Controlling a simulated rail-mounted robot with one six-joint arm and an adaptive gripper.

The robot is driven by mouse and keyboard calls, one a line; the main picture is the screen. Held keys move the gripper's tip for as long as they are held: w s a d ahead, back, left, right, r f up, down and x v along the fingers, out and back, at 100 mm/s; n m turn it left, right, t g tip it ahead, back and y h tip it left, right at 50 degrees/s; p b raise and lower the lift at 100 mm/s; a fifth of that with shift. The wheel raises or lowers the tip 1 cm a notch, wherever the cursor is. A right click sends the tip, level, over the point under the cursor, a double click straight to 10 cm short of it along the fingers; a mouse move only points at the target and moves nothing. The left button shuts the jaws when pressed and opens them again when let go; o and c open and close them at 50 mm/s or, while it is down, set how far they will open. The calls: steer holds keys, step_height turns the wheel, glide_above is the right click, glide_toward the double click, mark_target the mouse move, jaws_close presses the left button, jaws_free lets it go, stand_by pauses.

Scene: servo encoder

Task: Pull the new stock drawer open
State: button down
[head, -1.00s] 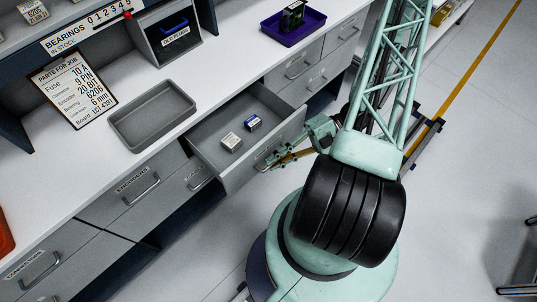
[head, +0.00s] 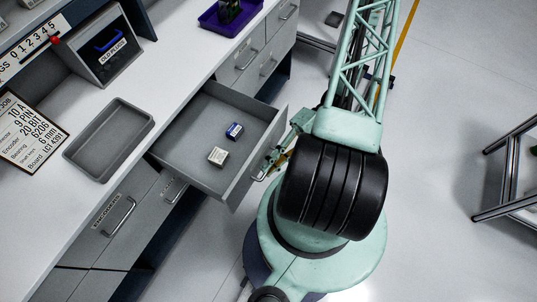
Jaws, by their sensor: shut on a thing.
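The grey stock drawer (head: 185,165) stands pulled out from under the white counter, its inside in plain view. A small blue-and-white box (head: 234,131) and a small pale box (head: 218,156) lie in it. Its label is not readable from here. My gripper (head: 268,168) is at the handle on the drawer's front, shut on the handle. My arm partly hides the fingers and the right part of the drawer front.
A grey empty tray (head: 108,139), an old-plugs bin (head: 104,62) and a purple tray (head: 216,20) stand on the counter. The encoders drawer (head: 117,215) below is closed. Pale open floor lies right of my base, with a metal-framed stand (head: 510,170) beyond.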

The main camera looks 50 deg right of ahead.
steer(key=c, duration=3.1)
jaws_free()
steer(key=shift+d, duration=0.15)
steer(key=v, duration=1.1)
steer(key=shift+d, duration=0.4)
steer(key=shift+r, duration=0.2)
